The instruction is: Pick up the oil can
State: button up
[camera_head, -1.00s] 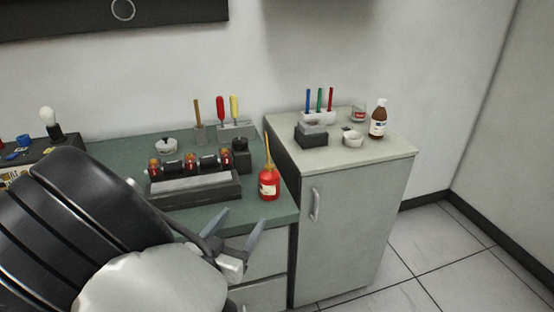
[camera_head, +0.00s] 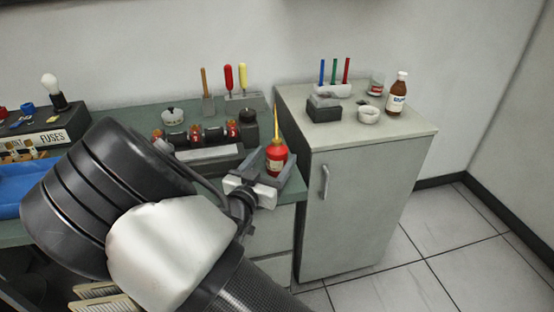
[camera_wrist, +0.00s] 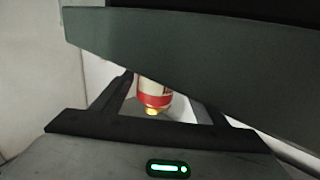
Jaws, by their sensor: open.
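The oil can (camera_head: 277,157) is red with a pale label and a thin yellow spout. It stands upright at the right end of the green bench top (camera_head: 287,192). My gripper (camera_head: 269,168) is open at the bench's front edge, with its fingers pointing toward the can, one on each side in the head view. The can's lower part is partly hidden by my gripper. In the wrist view the can (camera_wrist: 153,92) shows between the two open fingers; I cannot tell whether either finger touches it.
A grey block with several red-and-black parts (camera_head: 207,136) sits left of the can. A dark jar (camera_head: 249,124) stands behind it. The pale cabinet (camera_head: 372,187) to the right holds a brown bottle (camera_head: 397,95), a white bowl (camera_head: 368,115) and a pen stand (camera_head: 333,91).

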jog(key=x, duration=0.2)
jog(key=b+x, duration=0.1)
jog(key=x, duration=0.2)
jog(key=shift+w+d+f, duration=0.2)
jog(key=shift+d+f, duration=0.05)
jog(key=shift+d, duration=0.1)
jog(key=c, duration=1.1)
